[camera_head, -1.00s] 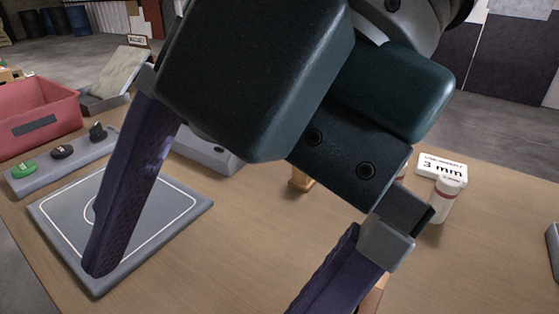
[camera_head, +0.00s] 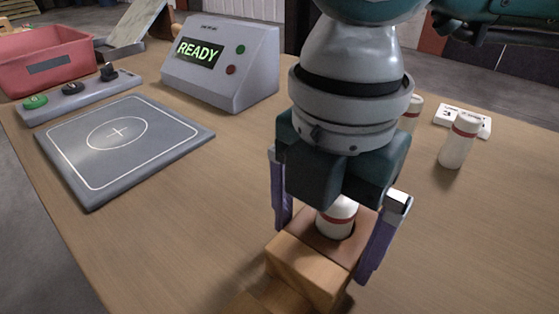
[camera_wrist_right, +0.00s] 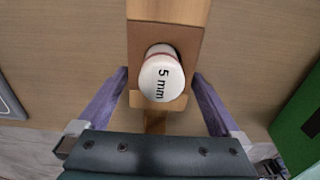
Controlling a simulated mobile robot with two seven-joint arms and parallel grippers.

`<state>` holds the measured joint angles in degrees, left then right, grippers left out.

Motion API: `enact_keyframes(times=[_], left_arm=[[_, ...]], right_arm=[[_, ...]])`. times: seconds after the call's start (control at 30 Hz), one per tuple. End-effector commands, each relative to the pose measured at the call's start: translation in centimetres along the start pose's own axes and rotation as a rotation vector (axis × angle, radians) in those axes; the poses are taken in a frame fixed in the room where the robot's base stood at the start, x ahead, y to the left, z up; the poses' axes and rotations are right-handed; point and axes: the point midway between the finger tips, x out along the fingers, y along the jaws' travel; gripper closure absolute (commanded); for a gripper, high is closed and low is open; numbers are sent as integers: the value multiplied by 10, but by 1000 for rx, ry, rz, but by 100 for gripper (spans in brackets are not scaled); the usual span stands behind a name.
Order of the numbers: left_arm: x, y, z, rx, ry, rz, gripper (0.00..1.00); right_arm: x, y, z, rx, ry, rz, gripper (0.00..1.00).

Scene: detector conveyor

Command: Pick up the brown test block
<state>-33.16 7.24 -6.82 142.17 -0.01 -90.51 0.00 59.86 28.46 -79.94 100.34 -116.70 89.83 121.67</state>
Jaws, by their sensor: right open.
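The brown test block (camera_head: 358,246) sits low in the middle of the head view, against lighter wooden pieces (camera_head: 312,268). A white bottle (camera_head: 336,222) with a red band stands in its top. In the right wrist view the block (camera_wrist_right: 186,42) is a brown rectangle around the bottle (camera_wrist_right: 160,78), whose cap reads "5 mm". My right gripper (camera_head: 326,248) points down over the block, open, with one purple finger on each side. In the right wrist view the fingertips (camera_wrist_right: 160,75) flank the block with visible gaps. The left gripper is not in view.
A grey console (camera_head: 228,65) reading READY and a grey pad (camera_head: 120,145) stand left. A button strip (camera_head: 75,92) and red bin (camera_head: 45,60) lie beyond. Another banded bottle (camera_head: 459,140) and a white label card (camera_head: 464,120) are right. A green object (camera_wrist_right: 300,125) shows in the wrist view.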

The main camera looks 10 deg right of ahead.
Motion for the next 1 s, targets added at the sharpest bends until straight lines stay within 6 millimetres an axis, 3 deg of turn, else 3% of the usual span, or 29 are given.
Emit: enact_keyframes(times=[0.1,0.33,1.0], left_arm=[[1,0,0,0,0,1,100],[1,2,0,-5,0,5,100],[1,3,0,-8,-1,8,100]], right_arm=[[10,0,0,-1,0,-1,0],[10,0,0,-1,1,1,2],[9,0,0,-1,1,2,78]])
